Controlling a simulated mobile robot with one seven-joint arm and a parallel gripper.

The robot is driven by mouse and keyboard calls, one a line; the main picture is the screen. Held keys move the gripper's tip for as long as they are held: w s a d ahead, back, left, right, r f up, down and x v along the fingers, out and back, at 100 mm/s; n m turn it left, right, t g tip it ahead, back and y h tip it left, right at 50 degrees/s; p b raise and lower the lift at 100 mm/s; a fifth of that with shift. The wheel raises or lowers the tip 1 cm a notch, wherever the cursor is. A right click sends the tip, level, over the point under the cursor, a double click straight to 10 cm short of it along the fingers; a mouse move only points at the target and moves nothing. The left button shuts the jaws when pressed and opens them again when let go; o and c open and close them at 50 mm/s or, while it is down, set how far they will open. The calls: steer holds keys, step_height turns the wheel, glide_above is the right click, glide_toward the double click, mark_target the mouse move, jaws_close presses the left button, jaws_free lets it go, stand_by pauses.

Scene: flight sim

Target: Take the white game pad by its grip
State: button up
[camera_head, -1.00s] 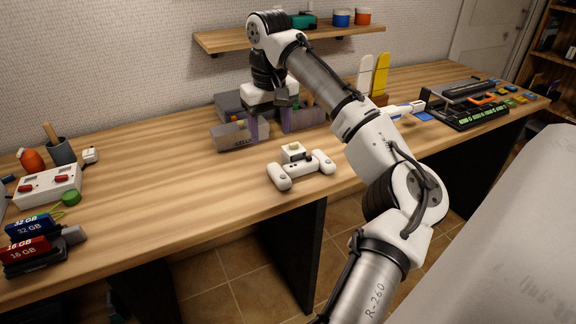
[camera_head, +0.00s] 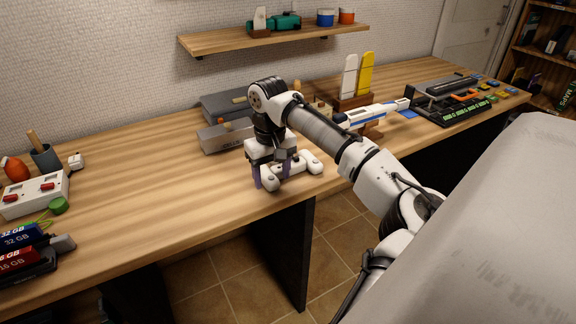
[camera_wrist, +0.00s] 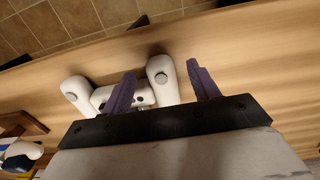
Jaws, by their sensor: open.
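The white game pad (camera_head: 312,164) lies on the wooden desk near its front edge, partly hidden behind my gripper in the head view. In the wrist view the game pad (camera_wrist: 75,95) shows two rounded grips, each with a grey round stick, joined by a narrower middle. My gripper (camera_head: 271,181) is over the pad's left grip in the head view, pointing down. In the wrist view my gripper (camera_wrist: 161,72) is open, with one purple finger on each side of that grip. The fingers look apart from it; how deep they reach is unclear.
A grey box (camera_head: 226,135) stands just behind the pad. A white-and-blue device (camera_head: 372,115) on a wooden stand is to the right. A white switch box (camera_head: 35,195) and stacked cartridges (camera_head: 22,245) are far left. The desk between is clear.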

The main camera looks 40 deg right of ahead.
steer(key=shift+f, duration=0.75)
steer(key=c, duration=1.1)
steer(key=shift+c, duration=0.4)
steer(key=shift+r, duration=0.15)
